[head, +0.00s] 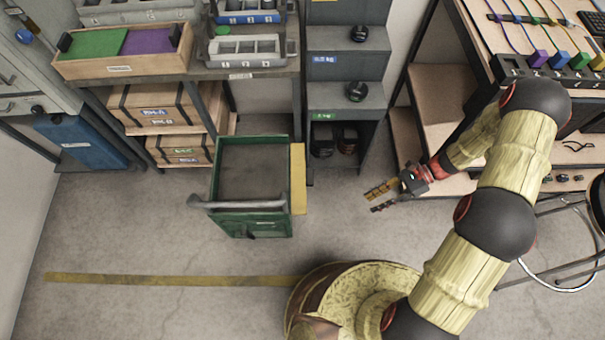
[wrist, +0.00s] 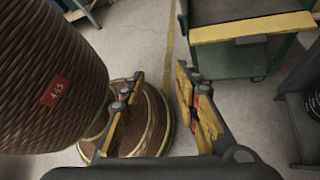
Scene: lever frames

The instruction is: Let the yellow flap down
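The yellow flap (head: 298,180) is a narrow panel along the right side of a green cart (head: 223,225). It appears to stick out roughly level from the cart's top edge. In the wrist view the flap (wrist: 253,27) shows as a yellow strip at the upper right, with a small dark piece (wrist: 252,41) under its middle. My gripper (head: 371,202) is to the right of the flap, clear of it. Its two fingers are spread with nothing between them, as the wrist view also shows (wrist: 160,73).
A grey stepped cabinet (head: 346,97) stands behind and right of the cart. A shelf bench (head: 238,73) with trays and boxes stands behind it. A wooden workbench (head: 440,85) is at the right. The floor between my gripper and the cart is clear.

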